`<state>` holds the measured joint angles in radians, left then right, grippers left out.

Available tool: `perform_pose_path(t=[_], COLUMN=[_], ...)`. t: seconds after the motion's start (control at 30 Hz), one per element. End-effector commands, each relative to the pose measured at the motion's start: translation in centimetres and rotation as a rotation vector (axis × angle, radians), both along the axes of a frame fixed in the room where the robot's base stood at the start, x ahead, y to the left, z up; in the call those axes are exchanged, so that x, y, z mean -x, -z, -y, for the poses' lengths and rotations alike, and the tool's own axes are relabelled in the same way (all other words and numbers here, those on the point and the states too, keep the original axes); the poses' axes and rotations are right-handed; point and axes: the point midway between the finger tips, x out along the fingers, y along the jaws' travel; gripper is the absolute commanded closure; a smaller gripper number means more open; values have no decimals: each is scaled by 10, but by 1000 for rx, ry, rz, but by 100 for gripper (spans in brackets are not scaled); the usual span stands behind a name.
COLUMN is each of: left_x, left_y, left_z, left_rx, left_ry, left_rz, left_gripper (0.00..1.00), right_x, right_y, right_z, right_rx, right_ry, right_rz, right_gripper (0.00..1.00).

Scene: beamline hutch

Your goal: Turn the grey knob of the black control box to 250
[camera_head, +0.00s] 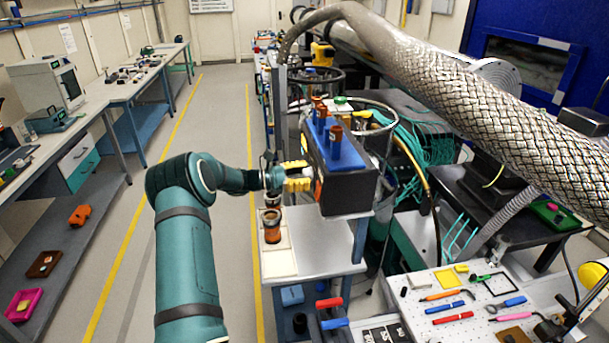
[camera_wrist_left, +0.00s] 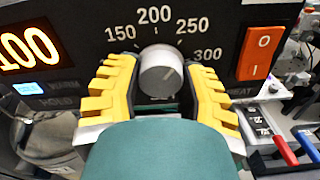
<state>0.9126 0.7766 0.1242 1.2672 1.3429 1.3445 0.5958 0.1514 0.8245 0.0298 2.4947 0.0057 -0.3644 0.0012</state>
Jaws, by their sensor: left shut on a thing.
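The black control box (camera_head: 348,192) stands on a white-topped bench in the head view, its dial face turned left towards my arm. In the left wrist view its dark face (camera_wrist_left: 225,14) carries a printed scale with 150, 200, 250 and 300 around the grey knob (camera_wrist_left: 160,68). My left gripper (camera_wrist_left: 160,84) has its yellow fingers on either side of the knob, shut on it. It also shows at the box's face in the head view (camera_head: 296,176). The knob's pointer mark is not clear enough to read. My right gripper is not in view.
The box has an orange lit display (camera_wrist_left: 28,48) reading 100 and an orange rocker switch (camera_wrist_left: 261,53). A blue rack (camera_head: 337,150) with brown-capped vials sits on top. An amber jar (camera_head: 272,226) stands in front of the box. A braided duct (camera_head: 450,95) runs behind.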

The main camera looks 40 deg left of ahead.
Motion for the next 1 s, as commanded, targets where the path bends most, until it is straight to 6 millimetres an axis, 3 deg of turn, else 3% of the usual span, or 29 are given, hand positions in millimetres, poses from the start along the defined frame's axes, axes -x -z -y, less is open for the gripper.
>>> perform_pose_path(t=[0.2,0.23,0.3,0.67,1.0], left_x=[-1,-1,-1,2,45], left_y=[-1,-1,-1,0,0], left_z=[1,1,1,-2,-37], left_rx=[0,0,0,-1,-1], left_ry=[1,1,1,-1,-3], left_rz=[3,3,3,1,0], left_gripper=[94,46,26,26,26], right_x=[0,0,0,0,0], right_y=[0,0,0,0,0], right_z=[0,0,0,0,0], right_rx=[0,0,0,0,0], right_ry=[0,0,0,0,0], right_rz=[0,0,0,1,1], right_gripper=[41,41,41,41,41])
